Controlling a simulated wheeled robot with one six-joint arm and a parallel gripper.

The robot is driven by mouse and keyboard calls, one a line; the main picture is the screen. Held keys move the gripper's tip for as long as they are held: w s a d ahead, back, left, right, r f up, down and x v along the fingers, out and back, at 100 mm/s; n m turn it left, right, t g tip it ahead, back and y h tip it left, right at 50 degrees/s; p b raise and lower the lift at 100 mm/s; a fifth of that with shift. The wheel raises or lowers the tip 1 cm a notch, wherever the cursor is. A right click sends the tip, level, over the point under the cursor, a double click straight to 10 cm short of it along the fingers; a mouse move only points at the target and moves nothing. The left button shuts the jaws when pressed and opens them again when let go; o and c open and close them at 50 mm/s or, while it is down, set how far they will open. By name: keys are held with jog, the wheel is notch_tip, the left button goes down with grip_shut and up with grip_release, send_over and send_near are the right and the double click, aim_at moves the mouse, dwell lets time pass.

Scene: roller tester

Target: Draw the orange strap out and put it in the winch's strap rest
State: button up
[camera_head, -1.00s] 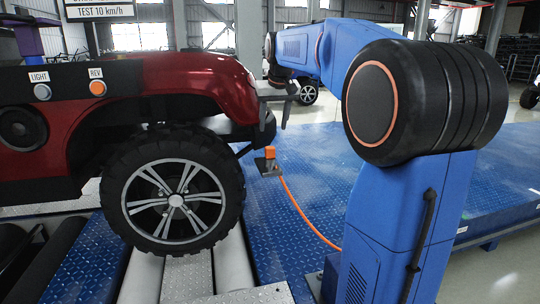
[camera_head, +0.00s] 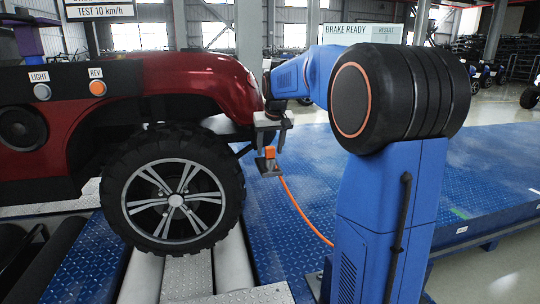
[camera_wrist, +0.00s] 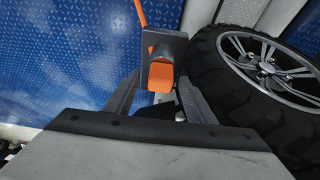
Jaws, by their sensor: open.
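The orange strap (camera_head: 302,209) runs as a thin line from the blue deck near my arm's base up to a block-shaped orange end (camera_head: 269,150) beside the red car's front wheel. In the wrist view the orange end (camera_wrist: 160,76) sits against a dark grey bracket (camera_wrist: 171,46), with the strap (camera_wrist: 139,12) above. My gripper (camera_head: 270,146) points down over the orange end. Its open fingers (camera_wrist: 160,94) stand either side of that end, without visibly gripping it. I cannot identify the winch or its strap rest for certain.
The car's front tyre (camera_head: 173,190) stands close left of the strap end, on rollers (camera_head: 233,255). In the wrist view the tyre (camera_wrist: 262,75) is close to the right finger. The blue deck (camera_head: 455,185) to the right is largely clear.

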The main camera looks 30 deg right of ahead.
jog(key=shift+f, duration=0.1)
jog(key=shift+c, duration=0.6)
jog(key=c, duration=1.1)
jog(key=shift+o, duration=0.2)
notch_tip(320, 180, up, 10)
jog(key=shift+r, duration=0.1)
